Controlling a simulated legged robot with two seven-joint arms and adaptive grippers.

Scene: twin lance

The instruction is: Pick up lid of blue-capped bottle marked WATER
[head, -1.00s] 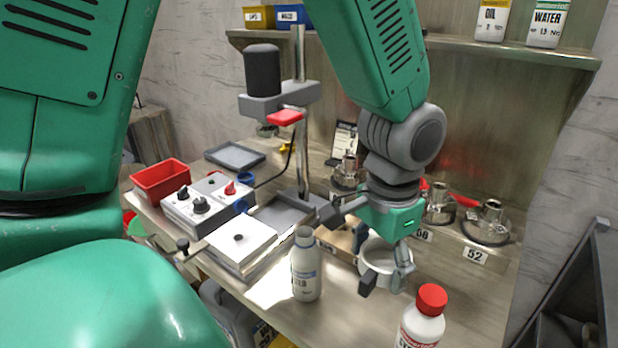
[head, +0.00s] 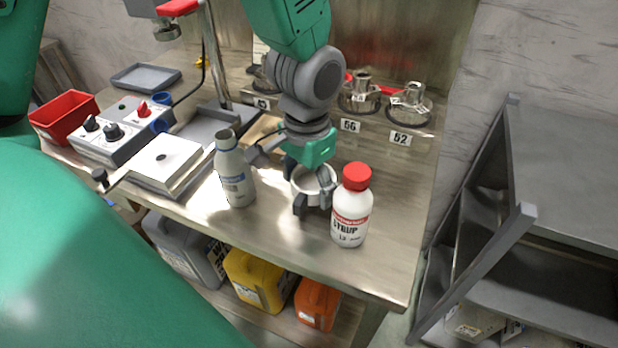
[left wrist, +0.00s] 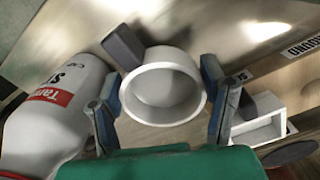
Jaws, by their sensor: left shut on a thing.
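My left gripper (head: 313,192) reaches down to the bench from above, shut on a white round open cup (left wrist: 158,92). In the left wrist view, its fingers stand on either side of the cup. The cup also shows between the fingers in the head view (head: 308,179); whether it touches the bench is unclear. An uncapped pale bottle (head: 232,175) stands to its left, its label too small to read. A red-capped bottle marked SYRUP (head: 351,215) stands close on the right. No blue-capped WATER bottle shows now. My right gripper is not in view.
A control box (head: 115,132), a white plate (head: 165,160) and a red bin (head: 62,115) fill the bench's left. Metal fittings marked 56 and 52 (head: 408,105) stand behind. Jugs (head: 258,280) sit below. The bench's front right (head: 385,265) is clear.

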